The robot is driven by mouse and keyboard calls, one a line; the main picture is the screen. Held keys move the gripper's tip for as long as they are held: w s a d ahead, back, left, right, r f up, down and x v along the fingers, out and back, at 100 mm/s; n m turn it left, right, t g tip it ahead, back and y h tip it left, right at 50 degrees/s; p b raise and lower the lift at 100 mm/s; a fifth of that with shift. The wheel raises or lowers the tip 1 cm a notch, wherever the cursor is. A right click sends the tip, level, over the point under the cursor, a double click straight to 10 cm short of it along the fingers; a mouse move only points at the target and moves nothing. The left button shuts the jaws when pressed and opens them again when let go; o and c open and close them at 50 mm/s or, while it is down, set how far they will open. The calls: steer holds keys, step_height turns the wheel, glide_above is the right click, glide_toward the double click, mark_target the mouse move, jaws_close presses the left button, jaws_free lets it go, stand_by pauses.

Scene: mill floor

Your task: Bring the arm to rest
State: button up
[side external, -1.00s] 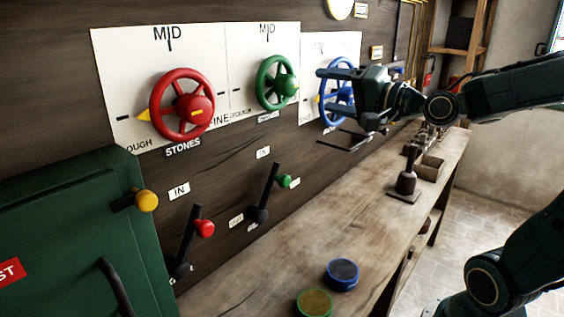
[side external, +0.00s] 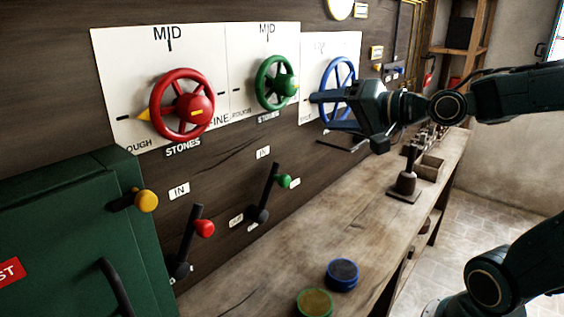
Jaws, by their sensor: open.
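My gripper (side external: 326,111) is open and empty in the side view. It is in front of the blue handwheel (side external: 338,76) and covers its lower part. I cannot tell whether its fingers touch the wheel. My forearm reaches in from the right edge, above the bench. The red handwheel (side external: 182,103) and the green handwheel (side external: 276,83) are on white dial plates to the left, clear of my gripper.
A wooden bench (side external: 310,230) runs below the wall panel. It carries a blue-rimmed tin (side external: 342,274), a green-rimmed tin (side external: 314,303) and a dark stamp-like tool (side external: 405,183). Levers with a red knob (side external: 204,228) and a green knob (side external: 284,181) stick out. A green cabinet (side external: 80,215) stands at left.

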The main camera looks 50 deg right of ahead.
steer(key=s+a+f+n+g, duration=0.1)
steer(key=s+f+n+g, duration=0.3)
steer(key=s, duration=0.4)
steer(key=s+a+f+n+g+h, duration=0.1)
steer(key=s+a+f+n+g, duration=0.1)
steer(key=s+f+n+g, duration=0.3)
steer(key=s+g, duration=0.1)
steer(key=s, duration=0.2)
steer(key=shift+s+a+f+n, duration=0.2)
steer(key=shift+f+n, duration=0.1)
steer(key=shift+f, duration=0.1)
